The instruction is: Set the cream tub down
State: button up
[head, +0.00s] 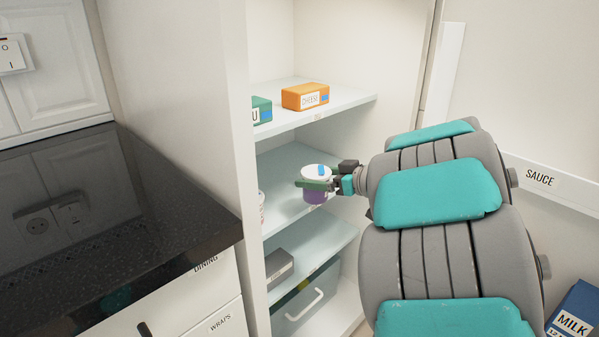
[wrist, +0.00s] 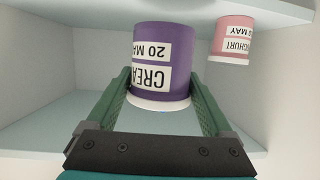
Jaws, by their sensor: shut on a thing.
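The cream tub is purple with a white lid (head: 317,172) and a "CREAM" label dated 20 May; only part of the label is readable. My gripper (head: 315,185) is shut on the tub, with one green finger on each side near the lid. In the wrist view, which is upside down, the tub (wrist: 162,58) is upright between the fingers (wrist: 162,100). The tub is at the middle shelf (head: 282,160) of the open cabinet, near its front edge. I cannot tell whether its base touches the shelf.
A pink yoghurt pot (wrist: 232,38) stands beside the tub on the shelf. Above are an orange cheese box (head: 305,96) and a green box (head: 261,109). A grey box (head: 279,266) is on the shelf below. The cabinet's side wall (head: 210,120) borders the left.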

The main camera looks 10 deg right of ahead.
jog(key=w, duration=0.7)
jog(key=w+f, duration=0.1)
jog(key=w, duration=0.3)
jog(key=shift+a, duration=0.1)
jog(key=shift+f, duration=1.7)
jog(key=shift+f, duration=0.1)
jog(key=o, duration=1.4)
jog(key=shift+c, duration=0.2)
jog(key=shift+s, duration=0.15)
jog(key=v, duration=1.2)
